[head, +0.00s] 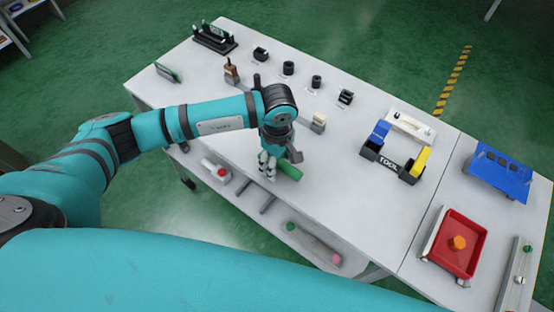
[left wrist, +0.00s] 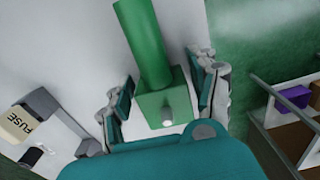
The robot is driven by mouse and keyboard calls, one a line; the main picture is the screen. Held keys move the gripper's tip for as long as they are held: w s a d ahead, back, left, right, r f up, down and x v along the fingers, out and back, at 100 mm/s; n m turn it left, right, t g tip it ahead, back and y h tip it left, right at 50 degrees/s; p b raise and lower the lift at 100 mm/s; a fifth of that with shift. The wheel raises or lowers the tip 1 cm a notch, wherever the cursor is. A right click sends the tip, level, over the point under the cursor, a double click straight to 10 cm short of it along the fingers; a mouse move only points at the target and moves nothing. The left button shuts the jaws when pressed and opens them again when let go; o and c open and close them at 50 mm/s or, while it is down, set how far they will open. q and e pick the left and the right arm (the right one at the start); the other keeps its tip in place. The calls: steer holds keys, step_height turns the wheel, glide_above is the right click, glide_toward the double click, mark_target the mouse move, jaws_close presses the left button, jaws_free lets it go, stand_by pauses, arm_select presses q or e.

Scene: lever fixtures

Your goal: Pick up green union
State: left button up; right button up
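The green union (head: 290,170) lies near the front edge of the white table, partly hidden by my left gripper (head: 269,166). In the left wrist view the union (left wrist: 150,55) shows as a green cylinder joined to a square block with a small pale stub. My left gripper (left wrist: 164,92) has one finger on each side of the block. The fingers look open, with narrow gaps beside the block. My right gripper is in neither view.
A lever fixture with a wooden-coloured block (head: 319,121) stands behind the gripper. Small black parts (head: 316,81) line the back. A shelf (head: 318,242) sits below.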

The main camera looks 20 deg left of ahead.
arm_select(q)
steer(key=c, duration=0.9)
steer(key=shift+r, duration=0.15)
